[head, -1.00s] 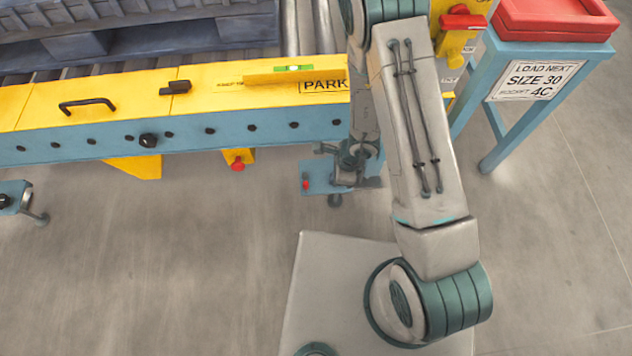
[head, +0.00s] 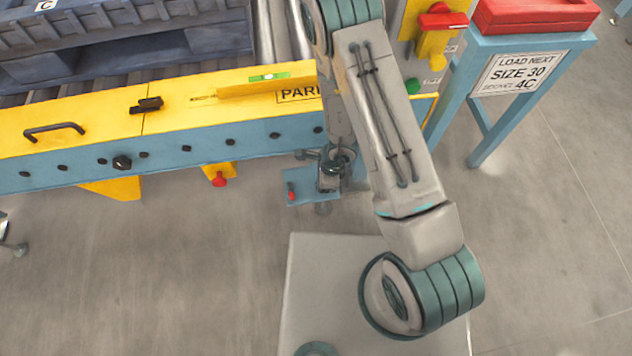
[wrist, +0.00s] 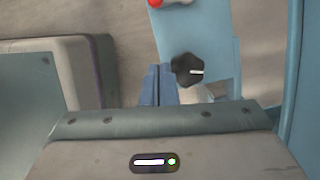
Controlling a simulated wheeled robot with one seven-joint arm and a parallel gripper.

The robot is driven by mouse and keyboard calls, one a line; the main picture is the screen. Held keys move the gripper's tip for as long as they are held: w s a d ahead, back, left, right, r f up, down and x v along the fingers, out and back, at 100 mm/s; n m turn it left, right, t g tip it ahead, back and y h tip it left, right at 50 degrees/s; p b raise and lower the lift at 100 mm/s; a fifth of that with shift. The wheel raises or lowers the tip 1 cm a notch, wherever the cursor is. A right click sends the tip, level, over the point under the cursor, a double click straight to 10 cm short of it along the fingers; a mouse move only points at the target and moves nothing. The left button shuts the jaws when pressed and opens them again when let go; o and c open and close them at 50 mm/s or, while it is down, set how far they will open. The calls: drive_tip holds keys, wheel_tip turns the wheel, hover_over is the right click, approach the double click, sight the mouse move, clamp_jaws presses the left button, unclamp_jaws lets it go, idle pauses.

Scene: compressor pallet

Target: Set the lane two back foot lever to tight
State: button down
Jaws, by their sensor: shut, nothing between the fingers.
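A light-blue foot plate (head: 298,199) with a small red knob (head: 291,194) sits low beside the conveyor's right end. In the wrist view the blue plate (wrist: 208,38) carries a black lobed knob (wrist: 187,69) with a white line pointing right, and a red part (wrist: 172,2) beyond it. I cannot read any tight marking. My gripper (wrist: 160,72) has its blue fingers together, empty, tips just left of the black knob; I cannot tell whether they touch it. In the head view my gripper (head: 330,180) is over the plate, partly hidden by my arm.
The yellow-topped conveyor rail (head: 85,130) runs across the left. A blue stand (head: 480,110) with a red tray (head: 535,14) and a sign stands at right. A dark pallet (head: 130,45) lies behind. Another foot (head: 12,240) shows at the left edge.

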sight(291, 190)
drive_tip(key=b+x, duration=0.2)
drive_tip(key=x, duration=0.6)
drive_tip(key=shift+b, duration=0.3)
drive_tip(key=a, duration=0.2)
drive_tip(key=shift+s+a+r, duration=0.1)
drive_tip(key=shift+a+r, duration=0.2)
drive_tip(key=shift+r, duration=0.05)
drive_tip(key=shift+s+a+r, duration=0.1)
drive_tip(key=shift+a, duration=0.55)
